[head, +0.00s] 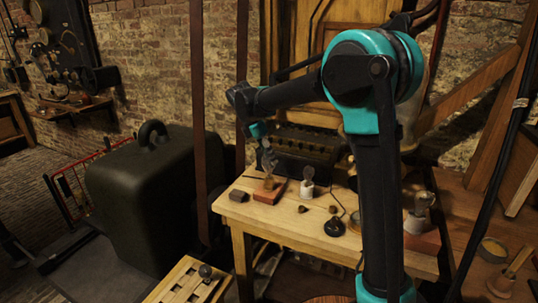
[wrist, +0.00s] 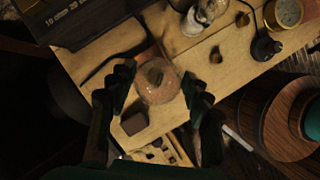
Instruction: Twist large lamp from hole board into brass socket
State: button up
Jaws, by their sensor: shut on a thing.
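My gripper (head: 264,146) points down over the near left part of the wooden table. It is shut on the large clear glass lamp (head: 268,160), whose round bulb (wrist: 158,84) lies between the fingers in the wrist view. The brass socket (head: 269,182) on its reddish base (head: 268,194) is directly below the lamp. I cannot tell whether the lamp's cap touches the socket or is inside it. In the wrist view the lamp largely hides the socket. The hole board (head: 176,285) is at the lower left, with a small dark round object (head: 205,271) on it.
A dark block (head: 238,196) sits left of the reddish base. A white socket with a bulb (head: 307,189) stands to its right. Small brass pieces (head: 333,209) and a black round item (head: 334,228) lie farther right. A dark box (head: 305,150) stands at the table's back.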

jog(key=shift+m+g, duration=0.5)
jog(key=shift+m, duration=0.7)
jog(key=shift+m+g+h, duration=0.3)
jog(key=shift+m, duration=0.6)
jog(key=m+g, duration=0.1)
jog(key=m, duration=0.2)
jog(key=shift+m+g, duration=0.3)
jog(key=shift+m, duration=0.1)
jog(key=o, duration=1.3)
jog(key=shift+r, duration=0.1)
